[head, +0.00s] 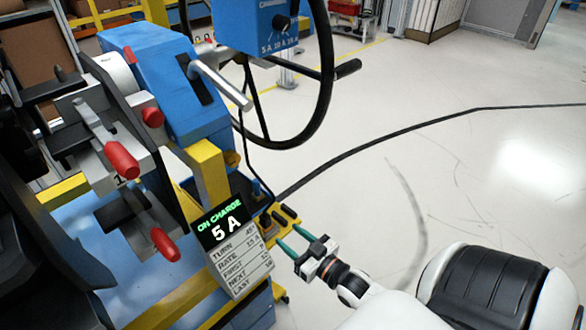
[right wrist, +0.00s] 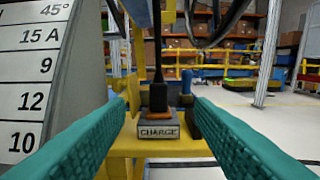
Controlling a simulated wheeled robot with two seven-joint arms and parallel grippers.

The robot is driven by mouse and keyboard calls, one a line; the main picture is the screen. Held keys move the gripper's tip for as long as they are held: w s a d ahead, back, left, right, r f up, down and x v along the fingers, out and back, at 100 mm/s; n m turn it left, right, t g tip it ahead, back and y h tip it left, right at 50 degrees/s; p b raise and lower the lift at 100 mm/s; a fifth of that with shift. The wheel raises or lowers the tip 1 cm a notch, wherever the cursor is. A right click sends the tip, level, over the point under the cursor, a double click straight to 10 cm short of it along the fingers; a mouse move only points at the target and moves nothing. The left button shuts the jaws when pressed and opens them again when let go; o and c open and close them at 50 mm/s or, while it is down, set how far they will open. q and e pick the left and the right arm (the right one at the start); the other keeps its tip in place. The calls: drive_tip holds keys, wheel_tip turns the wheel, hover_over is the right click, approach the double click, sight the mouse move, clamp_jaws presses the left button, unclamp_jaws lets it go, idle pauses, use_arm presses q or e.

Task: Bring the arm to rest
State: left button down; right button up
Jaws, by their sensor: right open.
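My right arm (head: 385,308) comes in from the lower right in the head view. Its right gripper (head: 287,237) points up and left toward the dashboard module, with its teal fingers apart and nothing between them that I can make out. In the right wrist view the open fingers (right wrist: 160,130) frame a black plug (right wrist: 158,97) on an orange base. The plug stands upright in a block labelled CHARGE (right wrist: 158,131) on a yellow bracket. The fingers do not appear to touch it. My left gripper does not show.
A display panel (head: 227,221) reading ON CHARGE 5 A stands just left of the gripper. Red-tipped levers (head: 122,160), a blue housing (head: 160,85) and a black steering wheel (head: 325,100) lie beyond. A black cable (head: 400,133) crosses the floor. Floor at right is clear.

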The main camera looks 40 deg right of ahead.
idle(0.4)
